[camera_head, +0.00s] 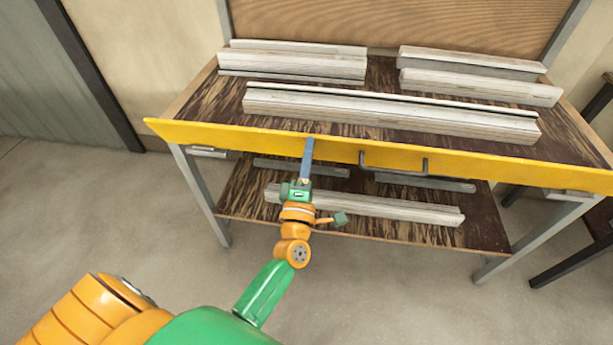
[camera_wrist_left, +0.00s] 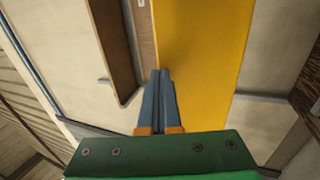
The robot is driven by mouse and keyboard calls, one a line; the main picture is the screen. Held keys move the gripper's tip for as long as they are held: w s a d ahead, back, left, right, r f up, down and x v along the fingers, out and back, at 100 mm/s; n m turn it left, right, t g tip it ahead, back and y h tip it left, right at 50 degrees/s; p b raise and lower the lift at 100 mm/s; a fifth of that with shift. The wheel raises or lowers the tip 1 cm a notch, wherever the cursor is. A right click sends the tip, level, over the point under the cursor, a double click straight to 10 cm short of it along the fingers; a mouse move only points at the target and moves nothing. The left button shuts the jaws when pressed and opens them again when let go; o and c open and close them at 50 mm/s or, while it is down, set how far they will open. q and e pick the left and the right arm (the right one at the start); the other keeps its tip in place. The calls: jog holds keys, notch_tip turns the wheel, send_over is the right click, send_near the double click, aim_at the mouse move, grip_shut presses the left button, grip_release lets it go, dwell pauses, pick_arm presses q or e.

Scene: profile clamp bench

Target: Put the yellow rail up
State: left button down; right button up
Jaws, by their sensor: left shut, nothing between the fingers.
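The yellow rail (camera_head: 235,138) is a long flat yellow board. It runs lengthwise across the front of the bench at tabletop height, with a dark grey bar handle (camera_head: 395,168) on its face, right of the middle. In the left wrist view the rail (camera_wrist_left: 200,55) is a wide yellow band ahead of the fingers. My left gripper (camera_head: 309,140) has its blue fingers shut and empty, overlapping the rail left of the handle. The shut fingertips (camera_wrist_left: 160,72) lie over the rail's edge in the wrist view. I cannot tell whether they touch it. My right gripper is not in view.
The bench top (camera_head: 385,72) carries several pale profiles, including a long one (camera_head: 390,112) near the front. Another long profile (camera_head: 380,207) and grey bars lie on the lower shelf (camera_head: 330,222). A brown panel stands behind. The floor (camera_head: 130,215) in front is clear left of my arm.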

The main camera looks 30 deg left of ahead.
aim_at(311, 134)
pick_arm(q)
jog(key=shift+w+a+r+g+h+p, duration=0.2)
jog(key=shift+w+g+p, duration=0.3)
jog(key=shift+p, duration=0.45)
jog(key=shift+w+a+r+g+h+p, duration=0.15)
jog(key=shift+w+r+g+p, duration=0.15)
jog(key=shift+w+p, duration=0.45)
jog(key=shift+w+a+r+g+h+p, duration=0.15)
jog(key=shift+w+g+p, duration=0.3)
jog(key=shift+p, duration=0.65)
jog(key=shift+s+r, duration=0.1)
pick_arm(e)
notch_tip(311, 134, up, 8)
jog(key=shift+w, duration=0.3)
pick_arm(q)
jog(key=shift+r, duration=0.15)
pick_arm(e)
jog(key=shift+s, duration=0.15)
